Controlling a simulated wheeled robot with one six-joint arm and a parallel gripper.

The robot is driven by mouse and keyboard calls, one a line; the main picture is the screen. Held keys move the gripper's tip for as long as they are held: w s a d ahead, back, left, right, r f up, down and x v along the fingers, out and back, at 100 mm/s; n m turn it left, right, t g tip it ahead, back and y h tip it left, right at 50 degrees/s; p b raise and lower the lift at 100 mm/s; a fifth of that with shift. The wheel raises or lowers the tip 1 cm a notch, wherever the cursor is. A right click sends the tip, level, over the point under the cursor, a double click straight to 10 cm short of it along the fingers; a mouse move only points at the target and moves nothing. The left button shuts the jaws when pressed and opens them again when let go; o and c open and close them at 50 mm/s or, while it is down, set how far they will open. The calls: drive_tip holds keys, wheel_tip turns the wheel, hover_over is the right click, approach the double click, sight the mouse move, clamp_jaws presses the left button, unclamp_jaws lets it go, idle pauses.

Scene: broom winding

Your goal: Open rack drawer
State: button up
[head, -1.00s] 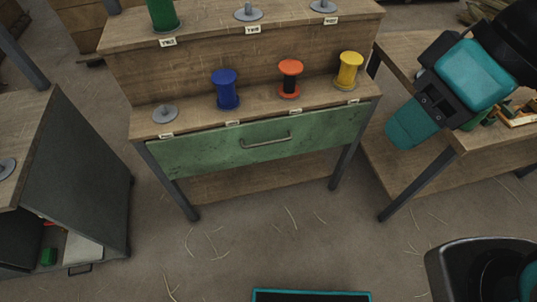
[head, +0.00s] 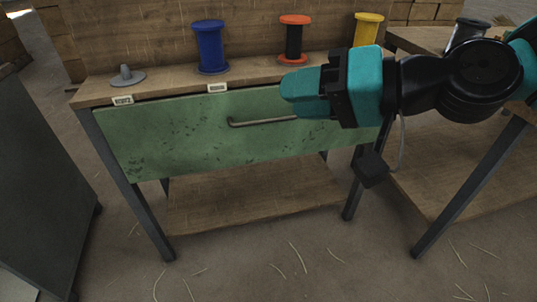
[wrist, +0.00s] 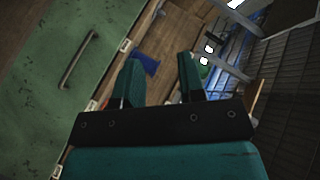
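My gripper (head: 285,90) is in front of the drawer's right half and points left. In the wrist view, the two teal fingers (wrist: 159,65) are apart with nothing between them. There the handle (wrist: 77,60) lies left of the fingers, clear of them, on the green front (wrist: 40,90).
A dark cabinet (head: 40,180) stands left and a wooden table (head: 470,180) right. Floor before the rack is open, with scattered straw.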

drive_tip(key=w+d+f+m+t+y+b, duration=0.1)
drive_tip(key=w+f+m+t+b, duration=0.15)
drive_tip(key=f+b, duration=0.45)
drive_tip(key=w+f+m+t+b, duration=0.2)
drive_tip(key=w+f+m+b, duration=0.1)
drive_tip(key=f+b, duration=0.4)
drive_tip(key=m+t+h+b, duration=0.2)
drive_tip(key=m+t+b, duration=0.45)
drive_tip(key=b, duration=0.45)
approach(269, 121)
drive_tip(key=p+x, duration=0.8)
drive_tip(key=p, duration=0.8)
drive_tip(key=shift+w+a+r, duration=0.1)
drive_tip(key=shift+w+a, duration=0.05)
drive_tip(key=shift+w, duration=0.1)
drive_tip(key=shift+p+x, duration=0.4)
drive_tip(key=shift+x, duration=0.45)
drive_tip(key=shift+f, duration=0.2)
clamp_jaws()
